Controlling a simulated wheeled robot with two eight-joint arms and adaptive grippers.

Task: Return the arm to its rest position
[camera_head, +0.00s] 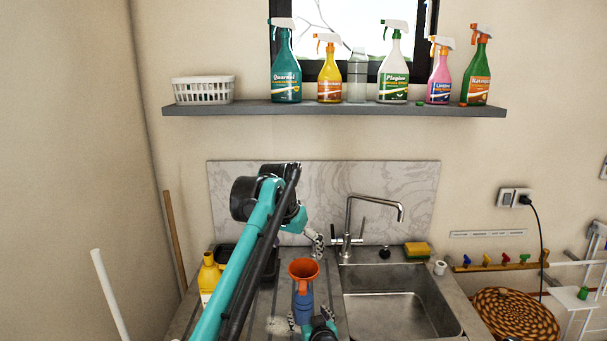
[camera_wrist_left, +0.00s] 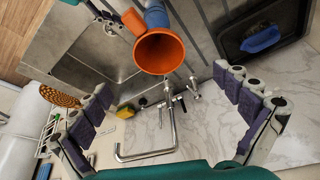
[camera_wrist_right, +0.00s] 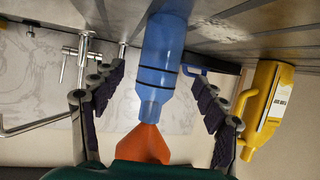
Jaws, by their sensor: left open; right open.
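A blue bottle (camera_head: 302,305) stands upright on the drainboard, with an orange funnel (camera_head: 303,268) in its mouth. My left gripper (camera_head: 315,243) is higher, behind the funnel as seen from the head; its jaws are open and empty. The left wrist view shows the funnel (camera_wrist_left: 160,52) beyond the spread fingers, apart from them. My right gripper (camera_head: 311,320) is low at the bottle; its lower part runs out of the head frame. In the right wrist view the bottle (camera_wrist_right: 166,55) lies between the open fingers with gaps on both sides.
The sink (camera_head: 400,300) and tap (camera_head: 375,205) are right of the bottle. A yellow bottle (camera_head: 209,280) and a dark tray (camera_wrist_left: 268,42) are left of it in the head view. A shelf (camera_head: 330,109) with spray bottles hangs above.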

